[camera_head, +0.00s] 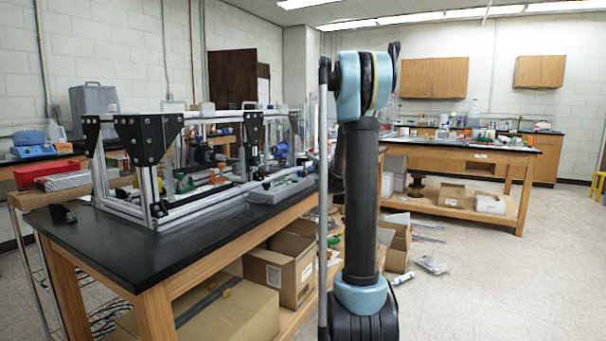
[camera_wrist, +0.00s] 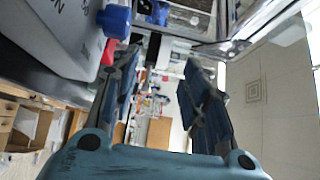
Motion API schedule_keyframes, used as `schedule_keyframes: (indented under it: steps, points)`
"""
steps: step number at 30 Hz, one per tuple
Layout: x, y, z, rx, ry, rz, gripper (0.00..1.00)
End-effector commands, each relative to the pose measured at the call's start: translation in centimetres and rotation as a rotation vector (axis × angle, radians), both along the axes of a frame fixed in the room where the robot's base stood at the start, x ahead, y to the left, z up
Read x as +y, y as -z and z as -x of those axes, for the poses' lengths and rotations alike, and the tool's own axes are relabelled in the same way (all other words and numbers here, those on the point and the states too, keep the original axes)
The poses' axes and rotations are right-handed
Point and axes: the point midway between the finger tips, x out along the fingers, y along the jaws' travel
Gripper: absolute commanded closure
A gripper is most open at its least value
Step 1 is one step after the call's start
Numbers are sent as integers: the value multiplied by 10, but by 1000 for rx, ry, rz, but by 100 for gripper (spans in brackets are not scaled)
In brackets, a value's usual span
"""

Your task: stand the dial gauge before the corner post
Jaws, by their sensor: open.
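I cannot pick out the dial gauge with certainty. A small dark object (camera_head: 63,214) stands on the black bench top, left of the extrusion frame (camera_head: 185,222), too small to identify. The frame's near corner post (camera_head: 143,180) is upright silver extrusion with black triangular brackets at its top. In the wrist view my gripper (camera_wrist: 163,62) has its two dark fingers spread wide, with nothing visible between them. Metal extrusion (camera_wrist: 240,45) shows beyond and above the fingers. In the head view my arm stands in front of the bench's right end; my gripper cannot be made out there.
A grey tray (camera_head: 283,190) lies along the frame's right side. Red and grey boxes (camera_head: 48,176) stand behind left. The bench's front left top (camera_head: 110,250) is bare. Cardboard boxes (camera_head: 283,272) sit below. In the wrist view a large grey lettered body (camera_wrist: 55,38) and blue knob (camera_wrist: 115,20) are close.

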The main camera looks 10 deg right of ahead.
Motion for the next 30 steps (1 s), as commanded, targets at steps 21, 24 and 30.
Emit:
schedule_keyframes:
  steps: [21,24,30]
  points:
    - [16,2,-64,0,-1,0,58]
    - [20,2,-78,0,-2,0,58]
    - [23,2,-93,0,-1,0,58]
